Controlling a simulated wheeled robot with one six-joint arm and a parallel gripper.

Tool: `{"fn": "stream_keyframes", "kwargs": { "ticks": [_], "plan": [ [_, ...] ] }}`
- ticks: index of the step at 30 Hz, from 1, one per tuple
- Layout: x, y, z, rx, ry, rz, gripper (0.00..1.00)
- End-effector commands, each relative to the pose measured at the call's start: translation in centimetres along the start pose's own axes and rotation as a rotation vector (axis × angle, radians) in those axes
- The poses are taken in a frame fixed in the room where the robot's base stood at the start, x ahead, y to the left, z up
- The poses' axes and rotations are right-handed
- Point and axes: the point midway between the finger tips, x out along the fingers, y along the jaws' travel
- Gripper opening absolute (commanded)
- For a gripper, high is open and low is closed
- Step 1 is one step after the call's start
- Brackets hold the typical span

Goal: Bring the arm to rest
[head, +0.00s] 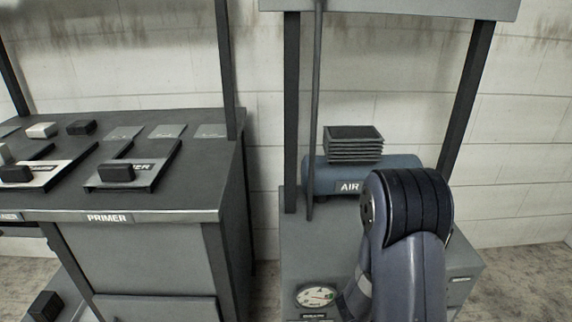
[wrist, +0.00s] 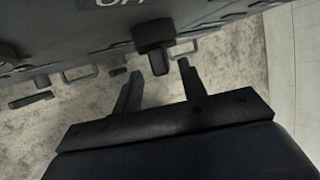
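My gripper (wrist: 160,80) shows in the wrist view with its two dark fingers spread apart and nothing between them. A dark knob or handle (wrist: 154,40) on a grey panel (wrist: 100,35) lies just beyond the fingertips; I cannot tell whether they touch. Part of the lettering on the panel is cut off at the top edge. In the head view my bent arm stands in front of the grey air cabinet (head: 310,240), and my gripper is hidden there.
The cabinet bears a blue AIR tank (head: 330,176), a stack of dark trays (head: 353,143) and a round gauge (head: 317,295). Dark posts (head: 291,110) rise from it. A PRIMER bench (head: 150,215) with small blocks stands at left. A narrow gap (head: 265,210) separates the two.

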Motion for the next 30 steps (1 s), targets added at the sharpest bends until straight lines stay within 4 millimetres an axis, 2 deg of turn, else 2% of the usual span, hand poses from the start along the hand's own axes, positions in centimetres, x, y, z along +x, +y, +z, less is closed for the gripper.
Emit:
{"fn": "stream_keyframes", "kwargs": {
  "ticks": [1, 7, 9, 21, 30],
  "plan": [
    [1.5, 0.2, -0.2, 0.003, 0.004, 0.000, 0.40],
    [5.5, 0.2, -0.3, 0.002, 0.003, -0.001, 0.40],
    [4.6, -0.4, 0.0, 0.024, 0.001, 0.047, 0.40],
    [4.7, -0.6, -0.1, 0.118, 0.000, 0.274, 0.40],
    [4.8, -0.6, -0.1, 0.160, 0.000, 0.383, 0.40]
  ]
}}
